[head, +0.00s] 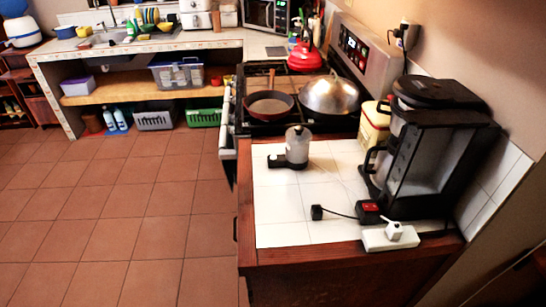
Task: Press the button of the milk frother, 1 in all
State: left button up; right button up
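The milk frother (298,143) appears to be the small grey-white jug with a dark lid, upright on the white tiled counter (285,228). It has a black base that sticks out to the left. Its button is too small to make out. Neither of my grippers is in view.
A black coffee machine (425,150) stands on the right, with a cream canister (374,126) behind it. A power strip (390,237), a red switch (368,209) and a black plug (316,212) lie near the front. The stove (258,83) holds pans. Floor at left is clear.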

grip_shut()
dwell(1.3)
